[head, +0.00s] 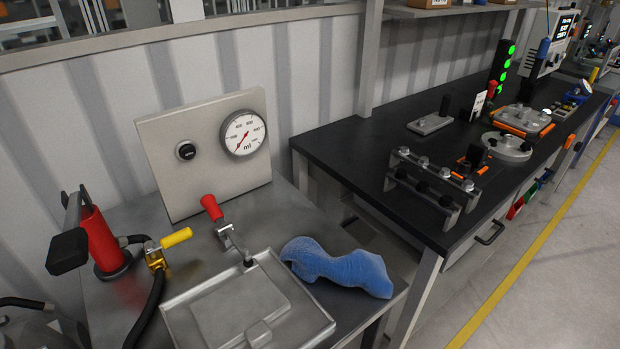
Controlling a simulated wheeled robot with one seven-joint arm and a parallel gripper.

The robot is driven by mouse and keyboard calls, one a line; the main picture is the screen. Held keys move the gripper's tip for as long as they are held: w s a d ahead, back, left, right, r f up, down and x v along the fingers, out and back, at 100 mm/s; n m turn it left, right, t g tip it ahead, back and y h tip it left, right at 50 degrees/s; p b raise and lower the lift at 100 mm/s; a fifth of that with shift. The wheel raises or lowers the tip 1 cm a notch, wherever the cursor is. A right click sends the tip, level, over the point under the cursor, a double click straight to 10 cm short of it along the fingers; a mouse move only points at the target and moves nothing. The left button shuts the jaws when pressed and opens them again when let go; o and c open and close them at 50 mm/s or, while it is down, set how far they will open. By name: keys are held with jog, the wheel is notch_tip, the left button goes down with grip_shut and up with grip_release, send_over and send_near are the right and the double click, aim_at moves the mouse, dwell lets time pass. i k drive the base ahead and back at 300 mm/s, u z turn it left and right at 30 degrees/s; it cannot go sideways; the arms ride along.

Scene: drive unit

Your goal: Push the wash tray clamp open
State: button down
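The wash tray (178,318) is a shallow grey metal tray on the steel bench at the lower middle. The wash tray clamp, with a red handle (211,207), stands at the tray's back edge. Its handle is raised and leans up to the left. Its metal arm reaches down to the right, and its dark-tipped end (248,261) is at the tray's back rim; I cannot tell if it presses on it. My gripper is not in view.
A yellow-handled valve (176,238) with a black hose and a red cylinder (100,240) stand left of the tray. A gauge panel (205,150) rises behind. A blue cloth (338,266) lies at the right. A black workbench (350,150) with fixtures stands further right.

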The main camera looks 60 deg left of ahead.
aim_at(208, 202)
jog(key=u, duration=0.6)
jog(key=i, duration=0.85)
jog(key=u, duration=1.4)
jog(key=i, duration=0.35)
jog(key=u, duration=0.25)
